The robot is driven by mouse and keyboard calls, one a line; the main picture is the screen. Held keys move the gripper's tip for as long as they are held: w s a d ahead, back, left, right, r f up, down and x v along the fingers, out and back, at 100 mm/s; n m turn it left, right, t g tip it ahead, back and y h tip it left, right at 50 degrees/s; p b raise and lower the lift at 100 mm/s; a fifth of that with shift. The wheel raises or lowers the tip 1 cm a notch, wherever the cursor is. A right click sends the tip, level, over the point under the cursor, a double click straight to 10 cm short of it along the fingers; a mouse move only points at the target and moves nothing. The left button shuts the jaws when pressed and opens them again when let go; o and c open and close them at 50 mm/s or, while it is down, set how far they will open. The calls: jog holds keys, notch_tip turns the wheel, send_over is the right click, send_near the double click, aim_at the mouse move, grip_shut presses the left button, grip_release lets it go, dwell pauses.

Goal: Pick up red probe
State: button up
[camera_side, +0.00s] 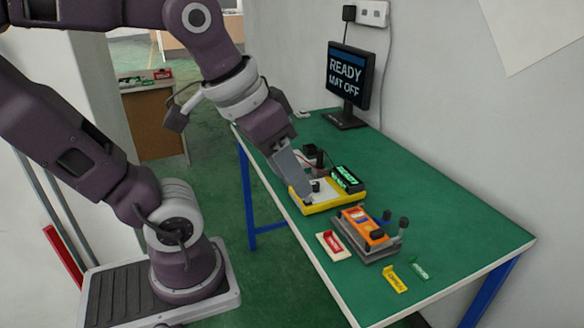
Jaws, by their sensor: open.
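I cannot make out a red probe for certain. A thin red lead (312,160) shows beside my gripper, at the back of a yellow-edged fixture (322,207). My gripper (303,190) points down over the left part of this fixture. Its fingers overlap in this view, and it hides part of what lies behind. Nothing is clearly seen held in it. Black parts (314,157) stand behind the fingers, and a black unit with a green lit display (347,178) sits at the fixture's right rear.
An orange device (362,228) sits on a grey fixture with dark knobs in front. Red (332,241), yellow (395,279) and green (419,268) labels lie near it. A monitor (350,78) reads "READY MAT OFF". The green table (460,235) is clear at right.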

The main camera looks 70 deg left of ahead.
jog(key=w+a+r+n+g, duration=0.2)
jog(key=w+a+n, duration=0.3)
jog(key=w+a, duration=0.45)
jog(key=w+a+f+n+g, duration=0.1)
jog(key=w+a+f+n, duration=0.35)
jog(key=w+a, duration=0.6)
jog(key=s+a+f+n+g, duration=0.1)
jog(key=a+f+n, duration=0.2)
jog(key=a+f, duration=0.55)
jog(key=a+f+n+g, duration=0.1)
jog(key=a+f+n, duration=0.35)
jog(key=a, duration=0.75)
jog(key=f, duration=0.8)
jog(key=shift+s+a+f, duration=0.2)
jog(key=shift+s+a, duration=0.15)
jog(key=shift+s, duration=0.05)
grip_shut()
